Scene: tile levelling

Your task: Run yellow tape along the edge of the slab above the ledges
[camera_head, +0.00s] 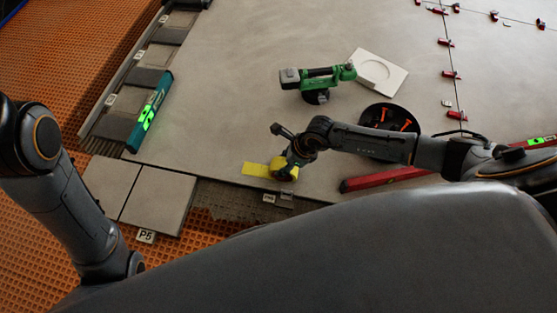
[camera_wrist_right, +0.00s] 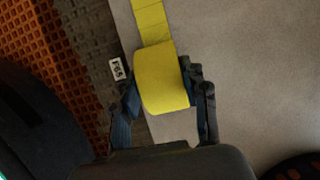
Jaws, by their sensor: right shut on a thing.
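My right gripper (camera_head: 290,165) is shut on a roll of yellow tape (camera_head: 284,172) at the near edge of the large grey slab (camera_head: 220,110). In the right wrist view the tape roll (camera_wrist_right: 163,76) sits between my two fingers (camera_wrist_right: 165,100). A short strip of yellow tape (camera_head: 256,169) runs left from the roll along the slab's edge, and the strip (camera_wrist_right: 152,20) shows there too. Small labelled ledges (camera_head: 269,197) lie just below that edge. My left arm comes in at the left, but its gripper is not in view.
A teal level (camera_head: 150,112) lies at the slab's left edge. A green tool (camera_head: 318,77), a white plate (camera_head: 380,72) and a black disc (camera_head: 390,125) with orange pieces lie on the slab. A red level (camera_head: 385,178) lies right of my right gripper. Loose tiles (camera_head: 155,200) lie at lower left.

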